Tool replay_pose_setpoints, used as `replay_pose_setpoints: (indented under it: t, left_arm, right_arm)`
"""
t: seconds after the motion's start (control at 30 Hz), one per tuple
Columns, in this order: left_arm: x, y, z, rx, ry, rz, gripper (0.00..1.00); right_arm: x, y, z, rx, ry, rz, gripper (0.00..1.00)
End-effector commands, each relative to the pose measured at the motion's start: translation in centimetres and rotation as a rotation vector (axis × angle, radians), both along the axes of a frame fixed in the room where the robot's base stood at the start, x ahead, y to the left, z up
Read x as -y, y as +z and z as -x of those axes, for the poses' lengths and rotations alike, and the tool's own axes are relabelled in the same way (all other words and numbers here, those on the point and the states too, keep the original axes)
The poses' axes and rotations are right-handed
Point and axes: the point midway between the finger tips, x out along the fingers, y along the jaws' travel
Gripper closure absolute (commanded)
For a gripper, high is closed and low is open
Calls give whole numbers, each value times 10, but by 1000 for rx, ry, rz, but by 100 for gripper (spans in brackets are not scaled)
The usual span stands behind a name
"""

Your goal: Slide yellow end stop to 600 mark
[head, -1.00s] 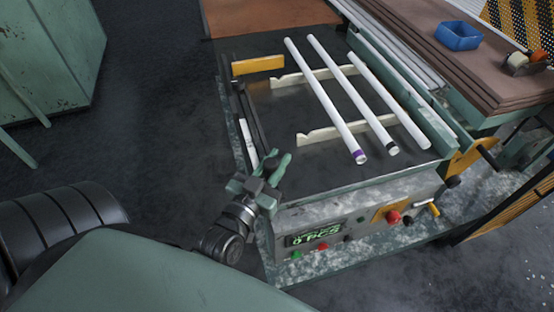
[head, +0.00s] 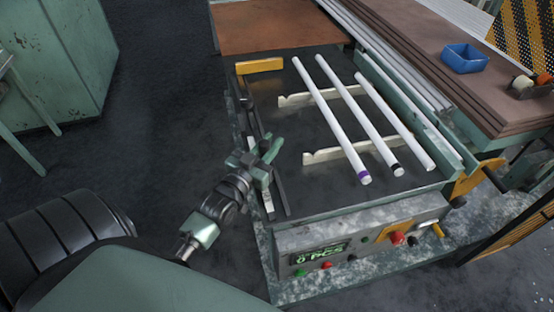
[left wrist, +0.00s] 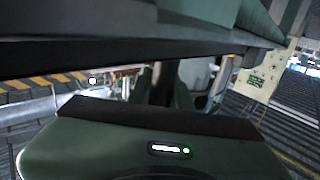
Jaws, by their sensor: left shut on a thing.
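The yellow end stop (head: 260,66) is a yellow bar at the far left of the machine bed (head: 300,195). My left gripper (head: 274,149) is over the left edge of the bed, by the dark rails (head: 280,190), well short of the end stop and apart from it. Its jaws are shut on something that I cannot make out. A pale strip (head: 268,201) shows just below it; no 600 mark is readable. The left wrist view shows dark and green surfaces close up, without the yellow bar. My right gripper is not in view.
Several white tubes, one a purple-ended tube (head: 335,125), lie across pale notched supports (head: 335,154) on the bed. The front control panel (head: 330,250) has coloured buttons. A blue tray (head: 465,58) sits on stacked brown boards (head: 420,45) at right.

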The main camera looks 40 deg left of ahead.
Motion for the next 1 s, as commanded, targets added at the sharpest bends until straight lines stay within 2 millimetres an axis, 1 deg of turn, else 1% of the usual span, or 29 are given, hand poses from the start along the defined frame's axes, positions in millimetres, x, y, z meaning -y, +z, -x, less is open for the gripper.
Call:
replay_pose_setpoints:
  t: [0.03, 0.1, 0.2, 0.37, 0.63, 0.67, 0.7, 0.73, 1.0]
  left_arm:
    - [-8, 2, -7, 4, 0, -3, 100]
    - [-15, 1, -12, 3, 1, -3, 100]
    - [-22, 1, -18, 4, 1, -2, 100]
    - [-26, 1, -22, 4, 1, -1, 100]
    - [-27, 2, -22, 6, 2, -1, 100]
    - [-27, 2, -22, 6, 3, -2, 75]
    - [-27, 3, -22, 6, 3, -2, 64]
    - [-27, 3, -22, 6, 3, -2, 58]
    - [-25, 1, -21, 2, 1, 0, 58]
  right_arm:
    - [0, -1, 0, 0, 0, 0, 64]
    - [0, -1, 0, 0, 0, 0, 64]
    - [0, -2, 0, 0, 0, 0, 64]
    - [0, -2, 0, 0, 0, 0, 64]
    - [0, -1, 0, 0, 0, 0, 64]
    - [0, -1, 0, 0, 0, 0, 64]
    - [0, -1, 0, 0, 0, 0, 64]
    - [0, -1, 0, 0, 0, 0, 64]
    - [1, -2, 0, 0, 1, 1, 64]
